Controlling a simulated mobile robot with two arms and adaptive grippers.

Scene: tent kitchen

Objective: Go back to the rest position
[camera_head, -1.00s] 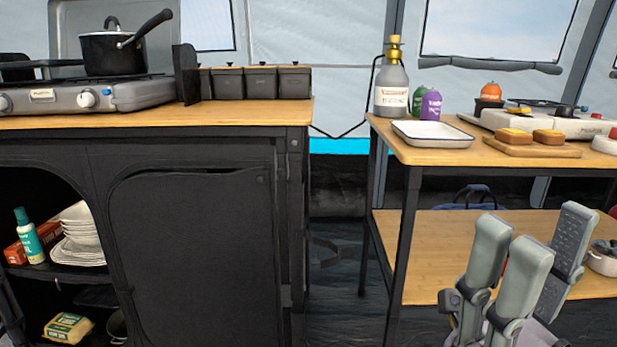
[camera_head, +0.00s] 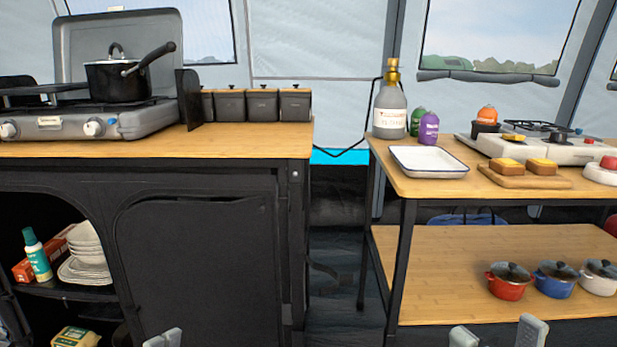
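My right gripper (camera_head: 498,336) shows only as two grey fingertips at the bottom edge, right of centre. They stand apart with nothing between them, in front of the right table's lower shelf. My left gripper (camera_head: 163,338) shows only as small grey tips at the bottom edge, in front of the dark cabinet. The tips look close together, but too little shows to tell whether it is open. The rest of both grippers is below the picture.
The black cabinet (camera_head: 205,265) carries a stove with a black pot (camera_head: 118,80). The right table holds a white tray (camera_head: 428,161), a bread board (camera_head: 523,178) and a gas bottle (camera_head: 390,108). Small pots, including a red one (camera_head: 508,283), stand on its lower shelf. A gap separates cabinet and table.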

